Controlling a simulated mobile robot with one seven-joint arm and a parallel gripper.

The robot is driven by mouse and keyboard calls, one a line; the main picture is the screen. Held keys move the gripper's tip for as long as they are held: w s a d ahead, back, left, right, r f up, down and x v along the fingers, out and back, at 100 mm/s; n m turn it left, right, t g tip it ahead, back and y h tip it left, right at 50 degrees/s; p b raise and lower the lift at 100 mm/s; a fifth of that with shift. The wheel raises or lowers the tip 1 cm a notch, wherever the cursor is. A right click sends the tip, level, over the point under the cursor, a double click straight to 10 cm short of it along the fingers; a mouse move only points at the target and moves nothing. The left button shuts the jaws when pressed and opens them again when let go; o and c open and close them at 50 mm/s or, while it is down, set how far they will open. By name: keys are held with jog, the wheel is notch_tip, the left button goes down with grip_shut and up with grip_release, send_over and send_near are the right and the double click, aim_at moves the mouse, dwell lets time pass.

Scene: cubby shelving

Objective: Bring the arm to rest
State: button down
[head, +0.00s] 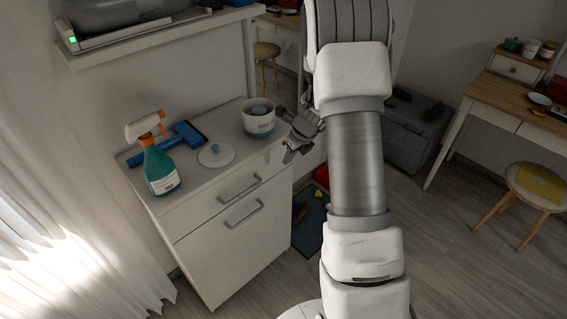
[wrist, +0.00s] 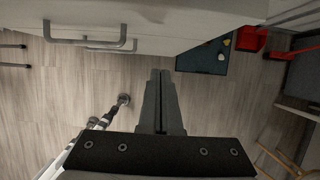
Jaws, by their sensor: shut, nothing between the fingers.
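My arm rises through the middle of the head view. My gripper (head: 290,152) shows at the right end of the white cabinet (head: 230,225), apart from the pot on its top. In the wrist view my gripper (wrist: 162,78) points down over the wooden floor, with its two fingers together and nothing between them. The cabinet's front with its handles lies along the top of the wrist view.
On the cabinet stand a spray bottle (head: 160,172), a blue squeegee-like tool (head: 186,134), a white lid (head: 216,155) and a white pot (head: 258,122). A dark mat (head: 309,222) lies beside the cabinet. A desk (head: 520,103) and stool (head: 532,187) stand at right. Open floor lies between.

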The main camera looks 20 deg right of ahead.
jog(key=s+a+r+n+p, duration=0.1)
jog(key=s+a+r+n, duration=0.35)
jog(key=r, duration=0.35)
jog(key=s+a+r+n+p, duration=0.1)
jog(key=s+a+r+n, duration=0.2)
jog(key=r+n, duration=0.4)
jog(key=s+a+r+n+p, duration=0.1)
jog(key=s+a+r+n, duration=0.25)
jog(key=r, duration=0.55)
jog(key=s+a+r+n+p, duration=0.1)
jog(key=s+r+n, duration=0.1)
jog(key=s+n, duration=0.3)
jog(key=s+a+r+n+t+h+p, duration=0.1)
jog(key=s+r+n, duration=0.2)
jog(key=s+n, duration=0.3)
jog(key=s+a+r+n+p, duration=0.1)
jog(key=s+r+n, duration=0.2)
jog(key=s+n, duration=0.3)
jog(key=shift+s+r+h, duration=0.15)
jog(key=shift+s+h, duration=0.15)
jog(key=shift+s, duration=0.35)
